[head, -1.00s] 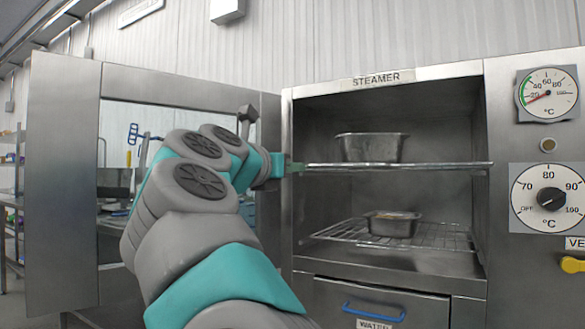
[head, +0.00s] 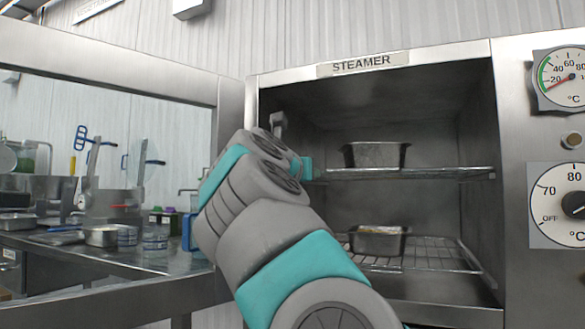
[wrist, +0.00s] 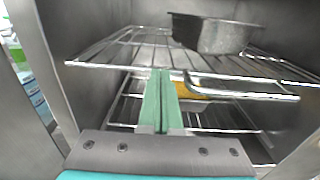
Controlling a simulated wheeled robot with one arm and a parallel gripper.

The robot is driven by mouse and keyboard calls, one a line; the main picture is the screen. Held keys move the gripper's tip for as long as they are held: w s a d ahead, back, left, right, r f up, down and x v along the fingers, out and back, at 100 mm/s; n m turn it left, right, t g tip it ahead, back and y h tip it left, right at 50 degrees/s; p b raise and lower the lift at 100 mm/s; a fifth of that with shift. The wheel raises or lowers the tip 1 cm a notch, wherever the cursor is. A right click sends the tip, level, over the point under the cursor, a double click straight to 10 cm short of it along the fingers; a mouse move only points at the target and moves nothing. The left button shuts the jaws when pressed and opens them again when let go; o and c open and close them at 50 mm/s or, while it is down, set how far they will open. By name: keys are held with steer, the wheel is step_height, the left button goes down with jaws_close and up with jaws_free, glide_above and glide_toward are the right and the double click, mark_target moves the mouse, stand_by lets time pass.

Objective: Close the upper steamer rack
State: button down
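The upper steamer rack (head: 420,173) is a wire shelf inside the open steamer (head: 265,120). It also shows in the wrist view (wrist: 105,58). A metal pan (head: 376,155) sits on it, also in the wrist view (wrist: 212,35). My gripper (wrist: 160,76) has its two green fingers together, with only a thin line between them. The fingertips are at the rack's front rail, left of its bent front bar. I cannot tell whether they touch it. In the head view my arm hides the rack's left front corner.
A lower rack (head: 430,254) holds a smaller pan with yellowish contents (head: 378,241). The steamer door (head: 110,55) stands open on the left. The control panel with dials (head: 560,150) is on the right. A counter with utensils (head: 100,262) shows through the door window.

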steer(key=p+x, duration=0.4)
steer(key=x, duration=0.4)
steer(key=shift+w+d+r, duration=0.1)
steer(key=shift+w+d, duration=0.1)
steer(key=shift+w, duration=0.15)
steer(key=shift+d, duration=0.1)
